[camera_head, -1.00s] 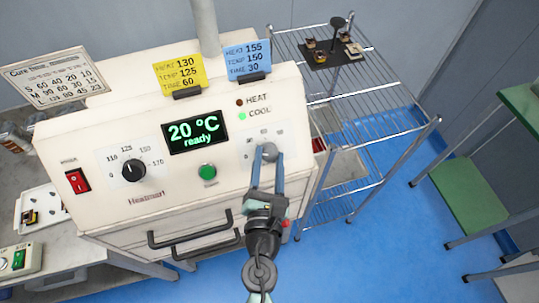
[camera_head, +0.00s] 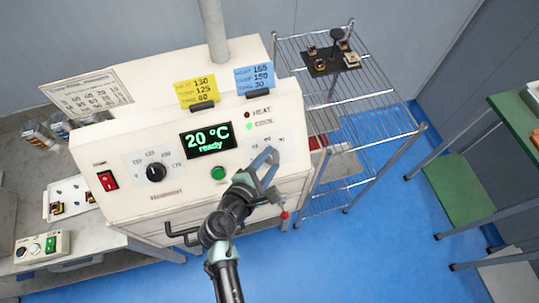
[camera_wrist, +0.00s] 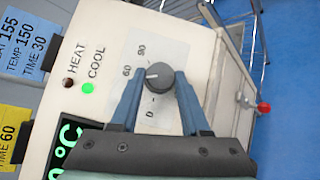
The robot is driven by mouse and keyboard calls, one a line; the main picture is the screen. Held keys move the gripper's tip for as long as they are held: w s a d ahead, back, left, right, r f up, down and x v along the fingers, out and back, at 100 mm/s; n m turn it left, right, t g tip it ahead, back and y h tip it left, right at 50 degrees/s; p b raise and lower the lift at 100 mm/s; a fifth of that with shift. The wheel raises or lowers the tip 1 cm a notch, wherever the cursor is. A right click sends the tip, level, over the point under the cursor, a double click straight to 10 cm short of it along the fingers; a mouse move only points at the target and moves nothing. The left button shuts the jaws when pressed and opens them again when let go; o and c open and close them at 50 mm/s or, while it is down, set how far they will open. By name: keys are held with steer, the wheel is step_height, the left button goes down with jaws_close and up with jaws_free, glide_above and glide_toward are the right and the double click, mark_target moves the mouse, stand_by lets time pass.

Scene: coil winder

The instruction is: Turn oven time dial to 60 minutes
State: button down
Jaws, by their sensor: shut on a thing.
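The time dial (camera_wrist: 160,79) is a dark grey round knob on a pale scale plate at the right of the oven's front panel. In the wrist view its white mark points left, roughly toward the 60 label (camera_wrist: 127,71); I cannot tell if it is exact. The 0 and 90 labels also show, while 30 is hidden. My gripper (camera_wrist: 159,88) has its two blue fingers on either side of the dial, shut on it. In the head view my gripper (camera_head: 269,161) largely covers the dial. The oven (camera_head: 105,145) display reads 20 °C ready.
The temperature dial (camera_head: 156,172), red switch (camera_head: 108,181) and green button (camera_head: 218,173) are left of my gripper. Oven handles lie below. Yellow (camera_head: 197,90) and blue (camera_head: 254,79) cards stand on top. A wire rack (camera_head: 365,102) stands close on the right, with open blue floor beyond.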

steer(key=shift+w+r+m+g+p, duration=0.1)
steer(key=shift+m+g+p, duration=0.6)
steer(key=shift+m, duration=0.3)
steer(key=shift+w+r+m+g+p, duration=0.1)
steer(key=shift+m+g+p, duration=0.5)
steer(key=shift+m+p, duration=0.3)
steer(key=shift+c, duration=1.9)
jaws_free()
steer(key=shift+s, duration=0.1)
steer(key=b+v, duration=0.2)
steer(key=v, duration=1.1)
